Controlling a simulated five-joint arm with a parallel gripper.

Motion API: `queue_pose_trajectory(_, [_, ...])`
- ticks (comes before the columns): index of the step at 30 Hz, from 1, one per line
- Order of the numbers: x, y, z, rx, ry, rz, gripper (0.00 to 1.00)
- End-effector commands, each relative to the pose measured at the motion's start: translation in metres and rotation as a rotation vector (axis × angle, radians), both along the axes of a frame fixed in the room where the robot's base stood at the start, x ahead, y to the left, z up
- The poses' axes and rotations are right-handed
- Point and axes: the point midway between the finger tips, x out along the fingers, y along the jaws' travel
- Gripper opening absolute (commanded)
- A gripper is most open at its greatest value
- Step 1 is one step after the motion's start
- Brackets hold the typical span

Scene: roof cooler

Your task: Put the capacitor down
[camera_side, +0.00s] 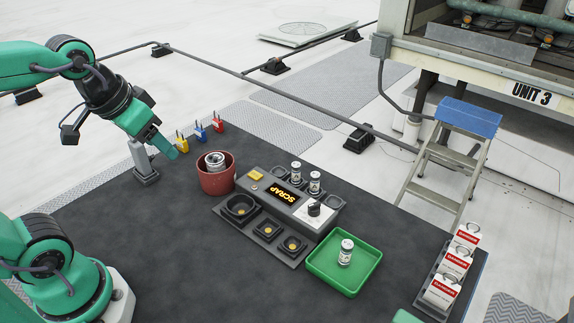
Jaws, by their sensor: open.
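Several silver-white capacitors are in view. One capacitor (215,160) sits in the red bin (215,182), its top showing above the rim. Two more, a left one (296,171) and a right one (315,182), stand upright at the back of the grey tester (285,198), whose display reads SCRAP. Another capacitor (346,251) stands upright in the green tray (325,277). My gripper (161,144) is open, above the dark mat to the left of the red bin and apart from it. I see nothing held in it.
A grey post (144,164) stands close by my gripper. Yellow, blue and red small items (200,131) line the mat's back edge. A black panel with round sockets (264,231) lies before the tester. Danger tags (455,264) stand at the right. The mat's front middle is clear.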

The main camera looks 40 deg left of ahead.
Motion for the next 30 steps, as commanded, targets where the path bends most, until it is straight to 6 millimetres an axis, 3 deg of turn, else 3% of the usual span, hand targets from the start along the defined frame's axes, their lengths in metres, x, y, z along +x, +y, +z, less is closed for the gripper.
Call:
queue_pose_trajectory(8, [-0.019, -0.006, -0.007, -0.002, -0.053, -0.017, 0.55])
queue_pose_trajectory(30, [-0.020, -0.006, -0.007, -0.003, -0.053, -0.018, 0.55])
